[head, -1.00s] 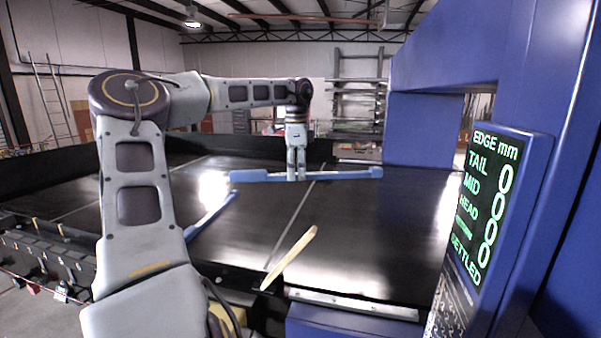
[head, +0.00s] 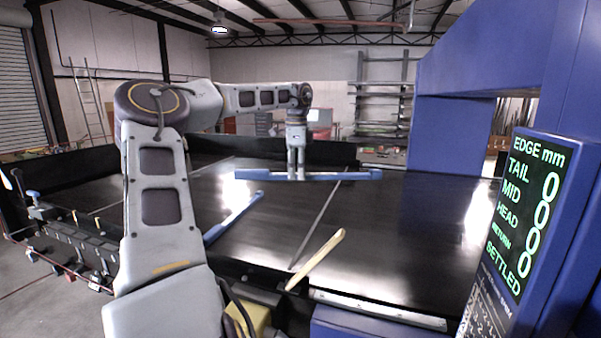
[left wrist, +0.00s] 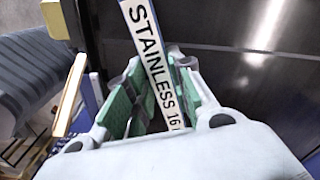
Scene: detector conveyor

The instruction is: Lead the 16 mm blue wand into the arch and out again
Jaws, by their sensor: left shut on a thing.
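The held wand (head: 340,176) is a long blue bar, roughly level above the black belt, with raised blocks at its ends. My left gripper (head: 297,168) is shut on its middle from above. In the left wrist view, the wand's white label (left wrist: 150,50) reads "STAINLESS 16" and runs between the green pads of my left gripper (left wrist: 155,95). The blue arch (head: 452,130) stands across the belt at the right. The wand's right end is outside, left of the arch's near post. My right gripper is not in view.
A second blue wand (head: 235,217) lies slanted by the belt's near edge. The display (head: 522,215) reads EDGE mm with zeros and SETTLED. The belt (head: 400,235) is clear towards the arch.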

